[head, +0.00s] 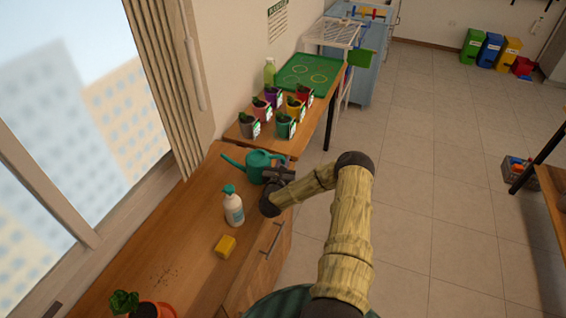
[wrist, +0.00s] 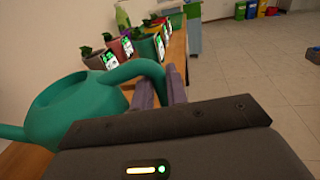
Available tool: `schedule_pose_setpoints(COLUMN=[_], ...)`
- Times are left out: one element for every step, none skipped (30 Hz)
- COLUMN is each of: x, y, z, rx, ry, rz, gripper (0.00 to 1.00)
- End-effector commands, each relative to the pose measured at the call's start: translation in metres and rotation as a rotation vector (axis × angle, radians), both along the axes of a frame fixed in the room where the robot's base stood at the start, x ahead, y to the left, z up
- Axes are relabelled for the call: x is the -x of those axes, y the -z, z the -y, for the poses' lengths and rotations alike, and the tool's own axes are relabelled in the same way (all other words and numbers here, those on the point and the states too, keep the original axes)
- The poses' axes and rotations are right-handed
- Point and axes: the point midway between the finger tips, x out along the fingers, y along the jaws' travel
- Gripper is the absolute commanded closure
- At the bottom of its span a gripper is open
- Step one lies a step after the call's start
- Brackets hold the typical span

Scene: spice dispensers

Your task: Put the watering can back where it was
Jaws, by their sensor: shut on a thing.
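The teal watering can (head: 257,165) is at the far end of the wooden counter, upright, with its spout toward the left. I cannot tell whether its base touches the counter. My gripper (head: 283,170) is at the can's right side, shut on its handle. In the wrist view the can's body (wrist: 75,112) fills the left, and its handle curves over to my gripper's fingers (wrist: 160,92). The lower part of the can is partly hidden by my gripper.
A spray bottle (head: 233,207), a yellow sponge (head: 225,246) and a potted plant (head: 146,309) stand nearer on the counter (head: 190,235). Beyond the can, several colored plant pots (head: 285,126) crowd the adjoining table, with a green tray (head: 308,74) and a green bottle (head: 269,73) behind.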

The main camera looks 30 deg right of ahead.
Motion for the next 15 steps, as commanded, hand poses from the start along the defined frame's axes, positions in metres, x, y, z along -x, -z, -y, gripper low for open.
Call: schedule_pose_setpoints(x=[0.0001, 0.0, 0.0, 0.0, 0.0, -0.0003, -0.0003, -0.0003, -0.0003, -0.0002, 0.0, 0.0002, 0.0001, 0.0002, 0.0001], y=[0.0021, 0.0012, 0.0011, 0.0011, 0.0011, 0.0011, 0.0011, 0.001, 0.0011, 0.0011, 0.0011, 0.0008, 0.0004, -0.0003, -0.0017], z=[-0.0001, -0.0002, -0.0003, -0.0004, -0.0004, -0.0012, -0.0014, -0.0015, -0.0015, -0.0012, -0.0007, -0.0001, 0.0, 0.0001, 0.0], rx=[-0.001, 0.0, -0.001, -0.001, -0.001, -0.001, -0.001, -0.001, -0.001, -0.001, -0.001, -0.001, -0.001, -0.001, -0.001], ry=[0.0, 0.0, 0.0, -0.001, -0.001, -0.002, -0.002, -0.002, -0.002, -0.001, -0.001, 0.0, 0.0, 0.0, 0.0], rz=[-0.001, 0.0, -0.001, -0.001, -0.001, -0.001, -0.001, -0.001, -0.001, -0.001, -0.001, -0.001, -0.001, -0.001, -0.001], gripper=[0.83, 0.77, 0.7, 0.64, 0.64, 0.64, 0.64, 0.64, 0.64, 0.64, 0.64, 0.64, 0.64, 0.64, 0.64])
